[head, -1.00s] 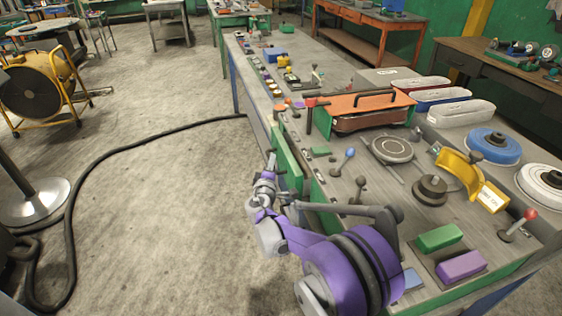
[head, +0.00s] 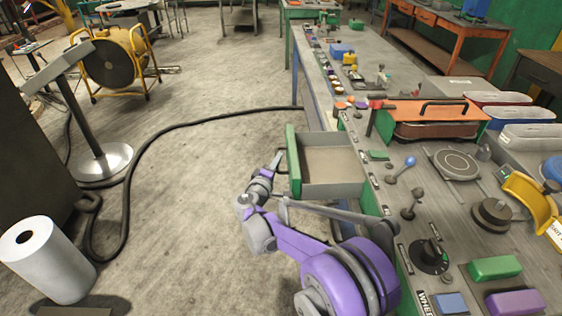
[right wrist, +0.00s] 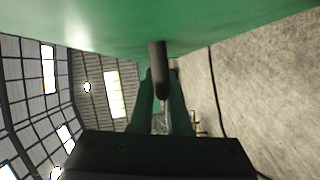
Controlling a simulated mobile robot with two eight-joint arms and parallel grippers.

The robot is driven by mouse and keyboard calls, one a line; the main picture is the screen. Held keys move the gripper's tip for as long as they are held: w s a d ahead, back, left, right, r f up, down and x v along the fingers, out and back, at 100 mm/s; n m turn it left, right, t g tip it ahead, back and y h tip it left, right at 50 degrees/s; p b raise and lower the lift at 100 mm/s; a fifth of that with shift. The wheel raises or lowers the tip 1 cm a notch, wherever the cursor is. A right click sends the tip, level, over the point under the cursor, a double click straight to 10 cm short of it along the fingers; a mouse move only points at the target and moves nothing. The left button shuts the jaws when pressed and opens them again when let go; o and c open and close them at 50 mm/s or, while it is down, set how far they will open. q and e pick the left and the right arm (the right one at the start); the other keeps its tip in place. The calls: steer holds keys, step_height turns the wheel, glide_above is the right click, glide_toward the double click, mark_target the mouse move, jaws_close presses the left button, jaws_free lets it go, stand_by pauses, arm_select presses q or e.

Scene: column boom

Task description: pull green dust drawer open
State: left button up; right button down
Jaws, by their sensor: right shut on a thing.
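The green-fronted dust drawer (head: 293,163) stands pulled out from the left side of the workbench in the head view. Its grey tray inside (head: 330,165) shows and looks empty. My right gripper (head: 277,162) is at the outer face of the green front. In the right wrist view the green drawer front (right wrist: 190,25) fills the top, with a dark bar handle (right wrist: 158,70) reaching down between the fingers of my right gripper (right wrist: 163,105), which is shut on it. My left gripper is not in view.
The workbench (head: 440,210) carries levers, knobs, coloured blocks and an orange-lidded box (head: 430,115). A black hose (head: 190,124) lies across the floor. A white roll (head: 45,260) and a metal stand (head: 90,130) are at left. Floor left of the drawer is clear.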

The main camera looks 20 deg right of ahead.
steer(key=c, duration=0.9)
jaws_free()
steer(key=v, duration=1.1)
steer(key=shift+d, duration=0.1)
